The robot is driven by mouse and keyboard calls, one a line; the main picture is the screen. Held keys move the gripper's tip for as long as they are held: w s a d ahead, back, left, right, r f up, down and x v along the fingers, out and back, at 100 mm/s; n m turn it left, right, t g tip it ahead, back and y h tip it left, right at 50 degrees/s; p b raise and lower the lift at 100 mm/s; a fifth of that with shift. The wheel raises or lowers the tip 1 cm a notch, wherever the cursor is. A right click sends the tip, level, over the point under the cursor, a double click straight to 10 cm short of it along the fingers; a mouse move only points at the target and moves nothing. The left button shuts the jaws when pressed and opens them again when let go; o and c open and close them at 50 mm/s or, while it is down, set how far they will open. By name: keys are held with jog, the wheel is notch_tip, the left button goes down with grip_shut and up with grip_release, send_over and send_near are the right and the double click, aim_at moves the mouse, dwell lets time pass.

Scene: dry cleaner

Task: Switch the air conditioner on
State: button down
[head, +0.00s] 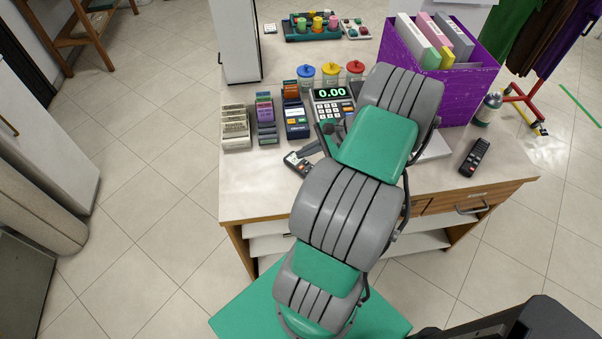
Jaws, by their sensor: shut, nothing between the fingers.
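No air conditioner can be made out in the head view. A dark remote with several buttons (475,157) lies on the right part of the counter, apart from my gripper. A small dark handheld device with a pale screen (297,161) lies near the counter's front left; I cannot tell if it is a remote. My gripper (314,149) is shut and empty, pointing down to the left close beside this device. My arm hides part of the gripper, and I cannot tell whether its tips touch the device.
The counter (250,190) holds card and cash racks (235,128), a register showing 0.00 (331,95), several lidded jars (306,76) and a purple file box (481,85). A spray-like container (488,109) stands at the right edge. The counter's front left is clear.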

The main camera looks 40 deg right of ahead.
aim_at(304, 168)
jog(key=shift+f+b, duration=0.35)
jog(key=shift+f, duration=1.25)
dwell(0.6)
jog(key=shift+f, duration=0.4)
jog(key=shift+f, duration=0.35)
dwell(0.5)
jog(key=shift+r+p, duration=0.65)
jog(key=shift+r, duration=0.15)
notch_tip(304, 168, up, 5)
jog(key=p, duration=0.4)
